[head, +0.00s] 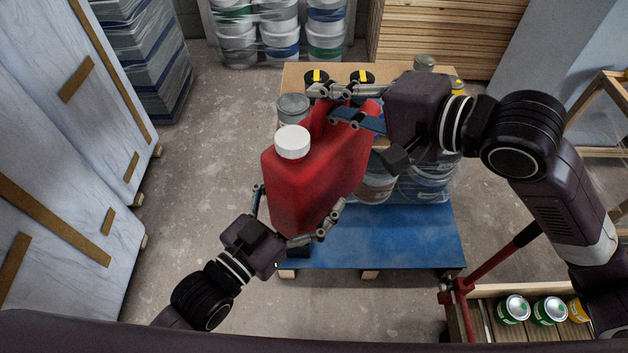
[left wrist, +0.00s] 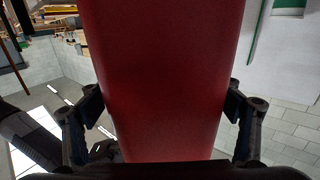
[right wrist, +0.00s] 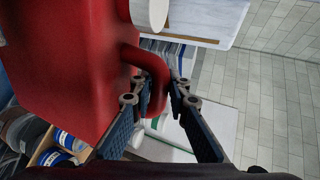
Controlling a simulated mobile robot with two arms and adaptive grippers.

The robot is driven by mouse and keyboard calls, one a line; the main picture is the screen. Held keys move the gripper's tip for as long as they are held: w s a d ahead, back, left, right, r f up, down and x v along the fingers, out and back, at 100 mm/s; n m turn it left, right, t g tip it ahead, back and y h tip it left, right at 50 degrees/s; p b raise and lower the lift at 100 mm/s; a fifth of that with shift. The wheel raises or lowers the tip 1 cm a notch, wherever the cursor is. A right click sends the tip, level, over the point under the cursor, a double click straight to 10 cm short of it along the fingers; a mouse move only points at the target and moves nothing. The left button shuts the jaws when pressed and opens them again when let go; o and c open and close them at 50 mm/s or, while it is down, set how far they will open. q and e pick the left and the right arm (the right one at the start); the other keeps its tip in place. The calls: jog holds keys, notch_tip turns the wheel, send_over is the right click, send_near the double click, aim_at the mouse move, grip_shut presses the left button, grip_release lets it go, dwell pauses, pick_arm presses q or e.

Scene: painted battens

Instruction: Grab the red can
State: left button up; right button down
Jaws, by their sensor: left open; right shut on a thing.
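The red can (head: 310,185) is a jerry can with a white cap (head: 292,142). It is held up, tilted, above the blue pallet. My right gripper (head: 328,102) is shut on its handle, which shows between the fingers in the right wrist view (right wrist: 158,85). My left gripper (head: 296,214) is open at the can's lower body, one finger on each side. In the left wrist view the can's red wall (left wrist: 165,80) fills the space between those fingers. Whether they touch it I cannot tell.
The blue pallet (head: 400,245) carries wrapped tubs (head: 378,187) and a cardboard top (head: 295,75). A wooden crate with green-labelled tins (head: 513,309) stands at lower right. White panels (head: 60,190) lean at left. Bare concrete floor (head: 205,150) lies between panels and pallet.

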pick_arm(q)
jog(key=shift+x, duration=0.85)
pick_arm(e)
jog(key=shift+r, duration=0.2)
pick_arm(q)
jog(key=c, duration=1.7)
jog(key=shift+r, duration=0.4)
jog(key=shift+c, duration=1.2)
pick_arm(e)
jog(key=c, duration=2.3)
grip_release()
pick_arm(q)
jog(key=shift+c, duration=0.2)
pick_arm(e)
jog(key=o, duration=0.5)
pick_arm(q)
jog(key=shift+f, duration=0.1)
pick_arm(e)
jog(key=shift+o, duration=0.2)
jog(key=shift+f, duration=0.1)
